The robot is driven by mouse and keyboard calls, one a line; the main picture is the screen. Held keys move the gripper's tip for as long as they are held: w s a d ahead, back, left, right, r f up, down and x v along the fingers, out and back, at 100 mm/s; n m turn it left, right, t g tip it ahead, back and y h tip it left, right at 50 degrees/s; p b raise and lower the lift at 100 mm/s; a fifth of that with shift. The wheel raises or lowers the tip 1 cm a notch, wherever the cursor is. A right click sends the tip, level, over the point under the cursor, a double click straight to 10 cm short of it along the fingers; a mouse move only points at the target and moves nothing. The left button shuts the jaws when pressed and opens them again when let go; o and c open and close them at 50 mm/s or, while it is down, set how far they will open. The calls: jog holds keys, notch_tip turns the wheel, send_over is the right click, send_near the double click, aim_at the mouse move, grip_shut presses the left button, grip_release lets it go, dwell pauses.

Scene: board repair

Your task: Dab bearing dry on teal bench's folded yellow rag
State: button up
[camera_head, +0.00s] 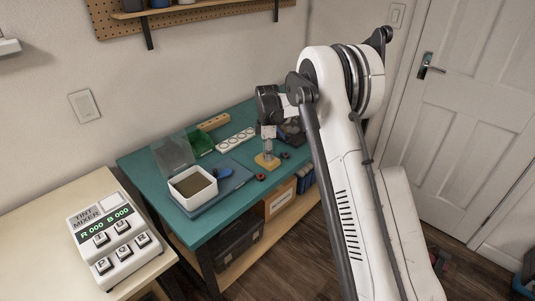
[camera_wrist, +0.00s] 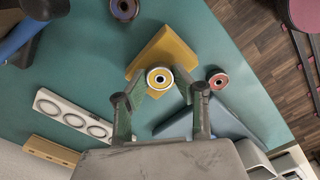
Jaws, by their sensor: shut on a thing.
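The folded yellow rag (camera_head: 267,161) lies on the teal bench (camera_head: 222,228) near its front right edge; the rag also shows in the wrist view (camera_wrist: 166,47). My gripper (camera_head: 267,146) points down right over the rag.
A white container (camera_head: 193,188) with brown contents and a raised clear lid stands on a blue mat. A white strip with circles (camera_head: 236,139) and a green bin (camera_head: 200,144) lie farther back.

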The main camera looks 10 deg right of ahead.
jog(key=shift+r+p, duration=0.8)
jog(key=shift+r, duration=1.8)
